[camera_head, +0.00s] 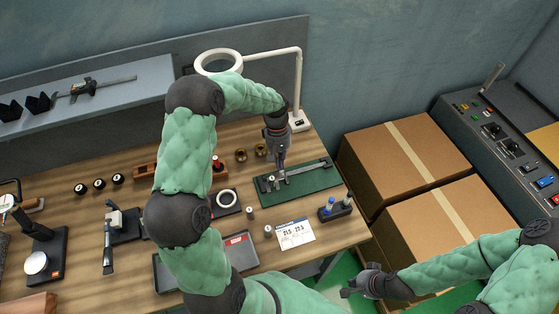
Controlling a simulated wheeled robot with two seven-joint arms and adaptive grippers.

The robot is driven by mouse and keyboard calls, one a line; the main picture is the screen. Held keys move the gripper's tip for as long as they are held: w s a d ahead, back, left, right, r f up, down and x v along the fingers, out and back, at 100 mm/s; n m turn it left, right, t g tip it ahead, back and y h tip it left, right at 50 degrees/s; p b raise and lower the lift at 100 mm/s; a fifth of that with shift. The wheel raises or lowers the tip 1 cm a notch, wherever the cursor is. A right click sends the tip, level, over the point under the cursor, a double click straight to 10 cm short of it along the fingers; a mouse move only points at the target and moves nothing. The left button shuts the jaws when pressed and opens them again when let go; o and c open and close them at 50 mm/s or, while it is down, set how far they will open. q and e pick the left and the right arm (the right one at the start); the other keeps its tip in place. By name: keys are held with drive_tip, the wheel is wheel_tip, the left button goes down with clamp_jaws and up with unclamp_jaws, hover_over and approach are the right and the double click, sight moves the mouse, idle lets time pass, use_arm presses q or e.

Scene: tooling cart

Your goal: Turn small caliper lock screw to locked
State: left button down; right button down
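A grey caliper (305,168) lies on a green mat (318,182) at the right end of the wooden bench. Its lock screw is too small to make out, so its setting cannot be told. My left gripper (281,163) points down at the caliper's left part, close above or touching it; which one cannot be told. Its fingers are small and dark, and their opening is unclear. My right gripper (350,292) is low at the front, off the bench and far from the caliper; its finger opening is unclear. Another caliper (84,88) rests on the back shelf.
A ring lamp (218,61) on a white post (298,80) stands behind my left arm. A pen holder (336,211), a printed card (295,233) and small cylinders (268,231) are near the mat. Cardboard boxes (400,155) stand right of the bench.

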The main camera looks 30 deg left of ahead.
sight(285, 173)
use_arm(q)
drive_tip(key=shift+s+d+m, duration=0.1)
drive_tip(key=shift+d+m, duration=0.15)
drive_tip(key=shift+m, duration=0.15)
drive_tip(key=shift+d+m+p, duration=0.1)
drive_tip(key=shift+m+p, duration=0.2)
drive_tip(key=shift+m, duration=0.1)
drive_tip(key=m, duration=0.1)
drive_tip(key=m+y+p, duration=0.1)
drive_tip(key=m, duration=0.1)
drive_tip(key=shift+d+g, duration=0.25)
drive_tip(key=shift+g, duration=0.05)
drive_tip(key=m, duration=0.2)
drive_tip(key=d+m+y+p, duration=0.1)
drive_tip(key=m, duration=0.2)
drive_tip(key=shift+w, duration=0.2)
drive_tip(key=m, duration=0.2)
drive_tip(key=m+y, duration=0.1)
drive_tip(key=m, duration=0.1)
drive_tip(key=shift+s+d, duration=0.1)
drive_tip(key=shift+d, duration=0.2)
drive_tip(key=shift+s+d+m+p, duration=0.15)
drive_tip(key=shift+m+p, duration=0.2)
drive_tip(key=shift+m, duration=0.65)
